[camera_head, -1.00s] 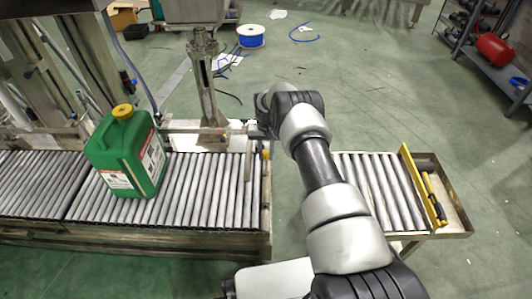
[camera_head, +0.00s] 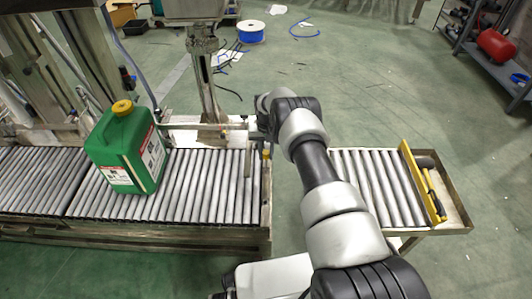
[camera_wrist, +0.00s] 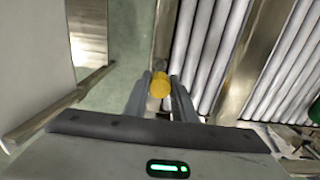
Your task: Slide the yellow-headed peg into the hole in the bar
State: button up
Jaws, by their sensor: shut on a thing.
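The yellow-headed peg (camera_wrist: 160,86) is between the two fingers of my gripper (camera_wrist: 160,90) in the wrist view, and the fingers are shut on it. Its yellow head faces the camera; its shaft is mostly hidden behind the head. In the head view the yellow head (camera_head: 266,153) shows just below my gripper (camera_head: 261,140), at the right end of the roller conveyor. A grey upright bar (camera_head: 248,160) stands close to the left of the gripper there. I cannot make out its hole, or whether the peg touches the bar.
A green jug with a yellow cap (camera_head: 125,150) stands on the roller conveyor (camera_head: 205,190) at left. A metal post (camera_head: 207,85) rises behind the conveyor. A short roller section with a tray (camera_head: 455,205) lies to the right, across a gap.

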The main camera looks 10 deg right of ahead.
jog(key=shift+f, duration=0.6)
jog(key=o, duration=1.1)
notch_tip(320, 180, up, 17)
jog(key=p, duration=0.4)
jog(key=shift+r, duration=0.2)
jog(key=shift+s+f, duration=0.1)
jog(key=shift+s, duration=0.05)
